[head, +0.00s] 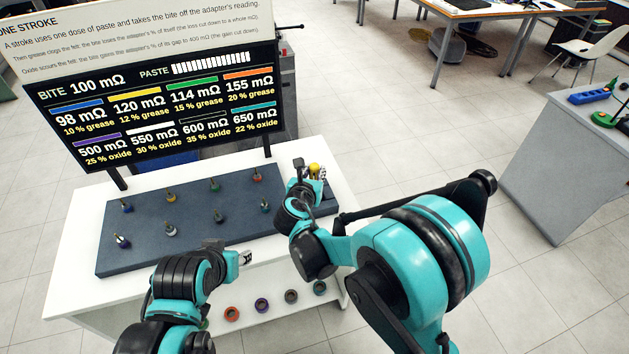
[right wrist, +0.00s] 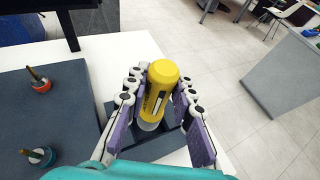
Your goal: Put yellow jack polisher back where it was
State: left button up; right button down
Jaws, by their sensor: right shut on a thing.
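The yellow jack polisher (right wrist: 158,88) stands roughly upright between the fingers of my right gripper (right wrist: 155,105), which is shut on it. Its pale lower end is over or in a dark square holder (right wrist: 178,146); I cannot tell whether it is seated. In the head view the yellow top of the polisher (head: 314,169) shows at the right end of the white table, with my right gripper (head: 316,176) around it. My left gripper (head: 245,258) is empty in front of the board; its opening is unclear.
A slate board (head: 145,262) with several coloured jacks lies on the white table (head: 80,237), left of the polisher. A sign (head: 160,108) showing resistances and paste stands behind. Several coloured rings, one orange (head: 232,313), sit at the table's front. A grey bench (head: 570,150) stands right.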

notch_tip(320, 180, down, 3)
jog(key=shift+r+b, duration=0.1)
jog(key=shift+b, duration=0.4)
jog(key=c, duration=1.3)
grip_release()
